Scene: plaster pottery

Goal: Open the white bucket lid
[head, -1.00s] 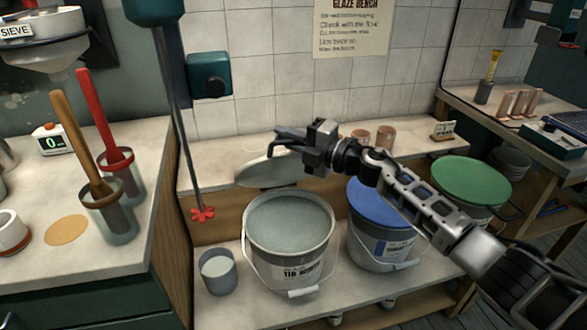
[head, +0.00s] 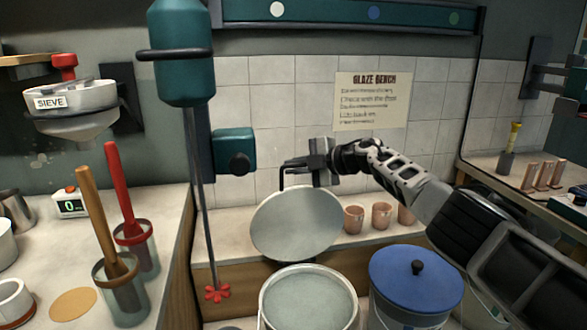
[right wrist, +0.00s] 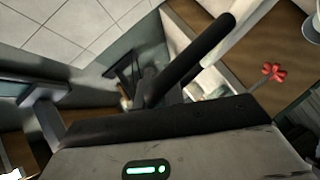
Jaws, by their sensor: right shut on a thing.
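The pale grey-white lid (head: 297,226) hangs steeply tilted behind and above the open white bucket (head: 262,312), apart from it. Its broad round face turns toward the head camera. My right gripper (head: 292,168) is shut on the lid at its top edge; the exact grip spot is hard to make out. The bucket is full of greyish glaze (head: 308,305), and its lower part is cut off by the frame. In the right wrist view a dark finger of my right gripper (right wrist: 190,62) shows. My left gripper is not in view.
A blue-lidded bucket (head: 416,280) stands right of the open one. Terracotta cups (head: 381,215) stand on the back ledge. A mixer (head: 183,60) with a red stirrer (head: 217,293) hangs at the left. Jars with handled tools (head: 120,285) stand on the left counter.

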